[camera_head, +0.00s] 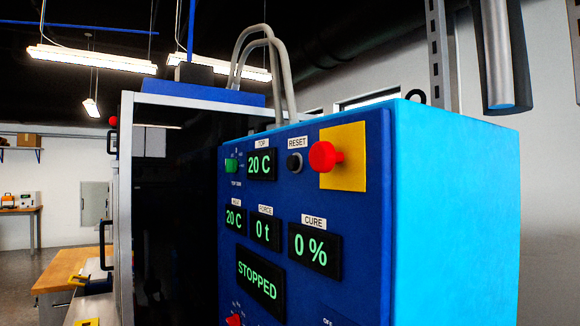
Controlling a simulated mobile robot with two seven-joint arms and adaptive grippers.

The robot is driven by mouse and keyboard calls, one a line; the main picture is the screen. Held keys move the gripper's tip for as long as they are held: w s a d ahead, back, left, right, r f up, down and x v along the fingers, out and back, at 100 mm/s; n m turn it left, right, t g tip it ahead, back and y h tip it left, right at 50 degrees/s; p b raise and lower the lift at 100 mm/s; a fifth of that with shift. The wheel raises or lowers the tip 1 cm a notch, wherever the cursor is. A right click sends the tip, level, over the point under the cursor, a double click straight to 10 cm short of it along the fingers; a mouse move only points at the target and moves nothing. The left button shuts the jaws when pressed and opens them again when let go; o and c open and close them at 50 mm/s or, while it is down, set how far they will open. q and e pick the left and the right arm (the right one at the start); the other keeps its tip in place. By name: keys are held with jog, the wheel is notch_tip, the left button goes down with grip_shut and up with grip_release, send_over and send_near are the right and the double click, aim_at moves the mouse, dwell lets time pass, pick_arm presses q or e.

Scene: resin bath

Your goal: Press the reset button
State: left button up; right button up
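The reset button (295,163) is a small round black button under a white "RESET" label. The panel faces left and toward me at an angle. A lower display (260,281) reads "STOPPED". Neither of my grippers is in view, and nothing covers the reset button.
A green knob (231,165) and a red knob (234,320) stick out of the panel. A machine with a dark glass front (175,215) stands to its left. Grey hoses (270,55) rise behind the panel. A wooden bench (62,268) is at lower left. Space before the panel looks clear.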

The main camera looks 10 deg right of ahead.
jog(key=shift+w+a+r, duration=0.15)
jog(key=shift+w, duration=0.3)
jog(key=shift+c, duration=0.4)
